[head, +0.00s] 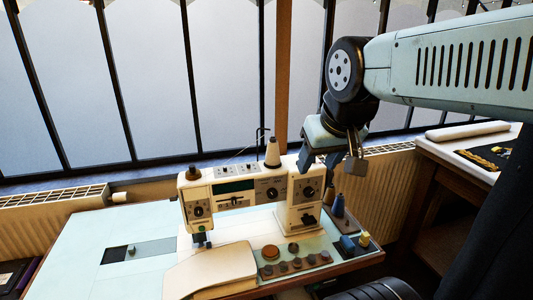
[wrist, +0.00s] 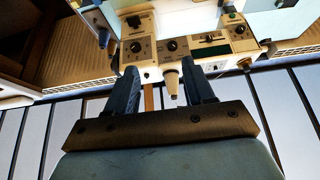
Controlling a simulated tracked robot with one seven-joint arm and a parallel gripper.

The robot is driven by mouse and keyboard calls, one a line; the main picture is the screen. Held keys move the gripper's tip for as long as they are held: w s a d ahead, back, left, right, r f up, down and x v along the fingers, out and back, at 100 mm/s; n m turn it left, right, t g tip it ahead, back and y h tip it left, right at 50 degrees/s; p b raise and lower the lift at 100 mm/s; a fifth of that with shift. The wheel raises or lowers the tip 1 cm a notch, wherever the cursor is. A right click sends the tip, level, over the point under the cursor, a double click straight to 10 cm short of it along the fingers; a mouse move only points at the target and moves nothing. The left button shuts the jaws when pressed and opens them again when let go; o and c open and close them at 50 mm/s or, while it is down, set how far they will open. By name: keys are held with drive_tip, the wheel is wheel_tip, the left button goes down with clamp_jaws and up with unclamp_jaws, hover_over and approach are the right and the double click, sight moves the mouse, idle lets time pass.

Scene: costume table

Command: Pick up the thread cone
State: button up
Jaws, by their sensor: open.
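A cream thread cone (head: 272,152) stands upright on top of the white sewing machine (head: 228,190). In the wrist view the cream cone (wrist: 171,84) appears in the gap between my fingers, beyond them. A blue cone (head: 338,206) stands on the table at the machine's right end; it also shows at the left of the wrist view (wrist: 111,45). My gripper (head: 320,164) is open and empty. In the head view it hangs to the right of the cream cone, near the machine's right end. Whether it touches the machine cannot be told.
A thin dark thread stand (head: 262,140) rises beside the cream cone. Small knobs and a brown tray (head: 295,266) lie at the table's front right. Radiators and barred windows stand behind. Another table (head: 450,150) with a cloth roll is at the right.

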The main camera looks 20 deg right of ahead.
drive_tip(key=shift+o, duration=0.7)
drive_tip(key=shift+w+r, duration=0.3)
drive_tip(key=shift+o, duration=0.5)
drive_tip(key=w+r+m+g, duration=0.1)
drive_tip(key=w+r+m, duration=0.3)
drive_tip(key=w, duration=0.7)
drive_tip(key=shift+w+a+r+g+h, duration=0.25)
drive_tip(key=shift+a+r+g+h, duration=0.05)
drive_tip(key=shift+g, duration=0.1)
drive_tip(key=m+g+h, duration=0.2)
drive_tip(key=m, duration=0.3)
hover_over(273, 138)
drive_tip(key=s+a, duration=0.2)
drive_tip(key=x, duration=1.3)
drive_tip(key=shift+w+a+f, duration=0.1)
drive_tip(key=shift+w+a, duration=0.1)
drive_tip(key=shift+a, duration=0.2)
drive_tip(key=shift+c, duration=0.4)
drive_tip(key=c, duration=1.1)
